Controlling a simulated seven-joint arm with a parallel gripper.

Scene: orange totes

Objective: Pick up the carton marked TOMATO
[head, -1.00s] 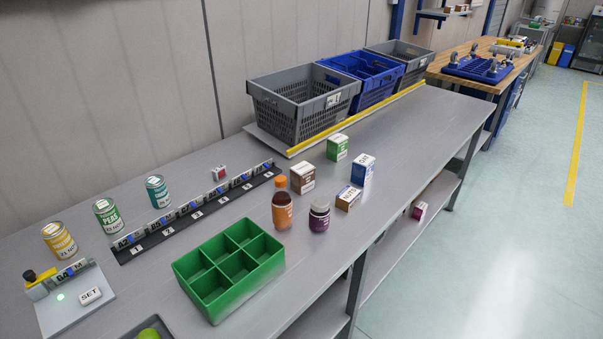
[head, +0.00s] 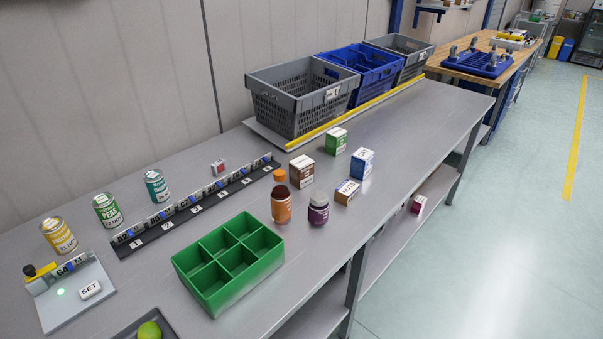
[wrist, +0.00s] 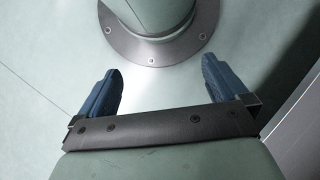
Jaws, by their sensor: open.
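Several cartons stand on the grey bench in the head view: a green one (head: 335,142), a brown one (head: 301,168), a blue and white one (head: 362,163) and a smaller brown and white one (head: 346,192). A small red and white carton (head: 217,168) is behind the black numbered rail. Another red carton (head: 418,204) lies on the lower shelf. Their lettering is too small to read, so I cannot tell which is marked TOMATO. My gripper (wrist: 160,88) is open and empty in the wrist view, over the floor, away from the cartons. It does not show in the head view.
A green divided tray (head: 205,300) sits at the bench front, near an orange bottle (head: 281,210) and a purple jar (head: 318,212). Several cans stand behind the rail (head: 150,237). Grey and blue crates (head: 290,112) line the back. Open bench lies right of the cartons.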

